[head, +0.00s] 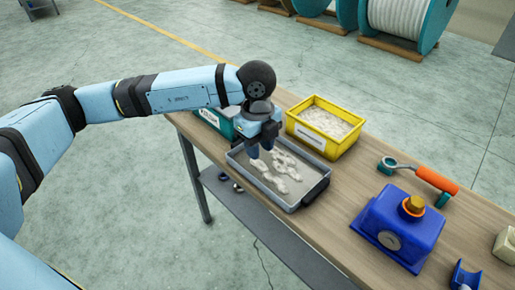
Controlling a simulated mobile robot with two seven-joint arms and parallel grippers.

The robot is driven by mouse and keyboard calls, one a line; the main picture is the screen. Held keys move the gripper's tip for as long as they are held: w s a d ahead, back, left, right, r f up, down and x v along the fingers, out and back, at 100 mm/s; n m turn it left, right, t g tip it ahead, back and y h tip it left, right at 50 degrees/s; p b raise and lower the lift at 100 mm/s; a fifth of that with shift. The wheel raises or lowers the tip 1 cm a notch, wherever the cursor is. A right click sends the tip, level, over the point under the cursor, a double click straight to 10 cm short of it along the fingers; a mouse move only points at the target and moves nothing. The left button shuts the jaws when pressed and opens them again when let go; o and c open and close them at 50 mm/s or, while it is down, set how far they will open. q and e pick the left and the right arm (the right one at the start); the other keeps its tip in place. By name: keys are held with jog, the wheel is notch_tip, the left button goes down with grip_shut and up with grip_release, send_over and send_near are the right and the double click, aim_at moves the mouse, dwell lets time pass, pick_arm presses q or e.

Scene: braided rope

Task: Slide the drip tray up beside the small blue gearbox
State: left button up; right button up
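The drip tray (262,182) is a shallow grey tray on the wooden bench, with pale lumpy material lying in it. A dark handle-like piece shows at its right end. The small blue gearbox (400,232), with an orange-brown cap on top and a round grey plate on its front, stands to the right, with a stretch of bare bench between them. My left gripper (261,152) points down over the left part of the tray. Its fingertips are close to the pale material and the tray's far side; contact and finger gap are unclear. My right gripper is not in view.
A yellow bin (325,127) stands behind the tray and a teal bin (217,121) at its left. An orange-handled tool (436,180) lies behind the gearbox. A blue bracket (465,277) and a cream block (506,245) are at the right. The bench's front edge runs close to the tray.

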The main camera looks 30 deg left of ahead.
pick_arm(q)
jog(key=a, duration=0.1)
send_near(255, 175)
jog(key=shift+n+y, duration=0.3)
jog(key=shift+y, duration=0.1)
jog(key=s+f, duration=0.1)
jog(key=f, duration=0.1)
jog(key=s+d+f, duration=0.2)
jog(key=f, duration=0.1)
jog(key=shift+s+d+f, duration=0.2)
jog(key=shift+s+f, duration=0.05)
jog(key=shift+f, duration=0.75)
grip_shut()
jog(key=shift+d+r, duration=0.1)
